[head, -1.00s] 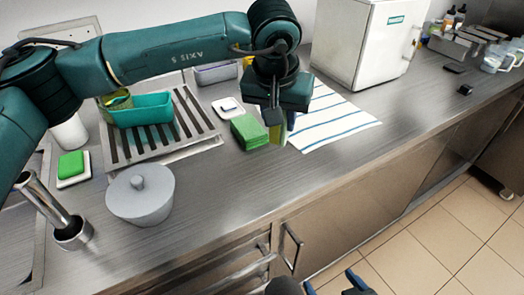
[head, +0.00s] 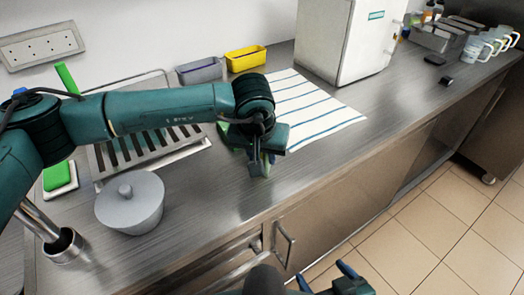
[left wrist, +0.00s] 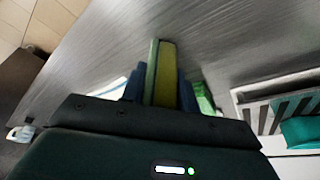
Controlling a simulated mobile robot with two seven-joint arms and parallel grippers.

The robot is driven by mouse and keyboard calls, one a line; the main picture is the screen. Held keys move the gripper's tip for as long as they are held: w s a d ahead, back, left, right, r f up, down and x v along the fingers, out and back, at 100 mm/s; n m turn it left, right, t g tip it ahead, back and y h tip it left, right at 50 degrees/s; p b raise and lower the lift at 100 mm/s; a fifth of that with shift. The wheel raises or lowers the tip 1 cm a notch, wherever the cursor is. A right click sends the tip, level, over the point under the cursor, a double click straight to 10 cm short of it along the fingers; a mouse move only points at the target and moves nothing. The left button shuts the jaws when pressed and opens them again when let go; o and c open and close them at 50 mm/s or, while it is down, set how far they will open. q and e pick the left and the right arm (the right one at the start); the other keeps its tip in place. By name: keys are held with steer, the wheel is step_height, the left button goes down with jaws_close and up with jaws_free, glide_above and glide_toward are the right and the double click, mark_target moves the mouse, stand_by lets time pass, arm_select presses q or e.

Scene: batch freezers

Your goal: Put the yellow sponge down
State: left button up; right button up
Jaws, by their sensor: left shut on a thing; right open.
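My left gripper (head: 262,167) is low over the steel counter, between the drying rack and the striped cloth. It is shut on the yellow sponge (left wrist: 164,76), which stands on edge between the two fingers in the left wrist view. In the head view the sponge is mostly hidden by the gripper. I cannot tell whether its lower edge touches the counter. A green block (left wrist: 203,97) lies close beside the gripper and is almost covered by the arm in the head view. My right gripper (head: 325,277) is open and empty, low in front of the counter.
The counter (head: 215,200) is clear in front of the left gripper. A striped cloth (head: 325,116) lies behind it to the right, before a white machine (head: 345,40). A lidded grey pot (head: 130,205) and a slatted rack (head: 150,150) stand to the left.

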arm_select(q)
steer(key=shift+f+b, duration=0.25)
steer(key=shift+b, duration=0.1)
steer(key=o, duration=0.9)
steer(key=shift+r, duration=0.15)
steer(key=shift+o, duration=0.2)
steer(key=shift+r+p, duration=0.35)
steer(key=shift+p, duration=0.05)
steer(key=b+v, duration=0.2)
steer(key=v, duration=0.9)
steer(key=shift+r, duration=0.3)
steer(key=shift+s, duration=0.1)
